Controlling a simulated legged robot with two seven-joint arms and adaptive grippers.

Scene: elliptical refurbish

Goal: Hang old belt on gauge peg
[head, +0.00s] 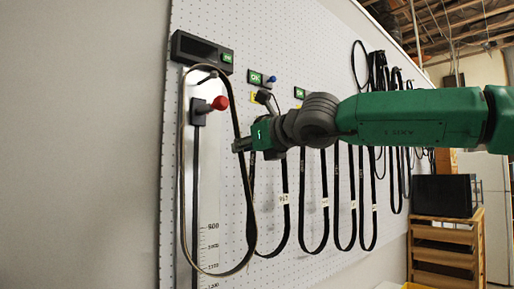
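The old belt (181,175), a thin brownish loop, hangs on the gauge at the left of the pegboard. Its top passes over the dark gauge peg (207,77) below the display, and its bottom curves low near the scale marks. My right gripper (238,146) reaches in from the right, its dark fingertips at the right strand of the loop. I cannot tell whether the fingers touch the belt or whether they are open or shut. My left gripper is not in view.
The gauge has a dark display (199,48), a red knob (220,103) and a scale strip (210,210). Several black belts (325,205) hang on the white pegboard (265,30) to the right. A wooden shelf (447,234) bears a black box (443,195) at far right.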

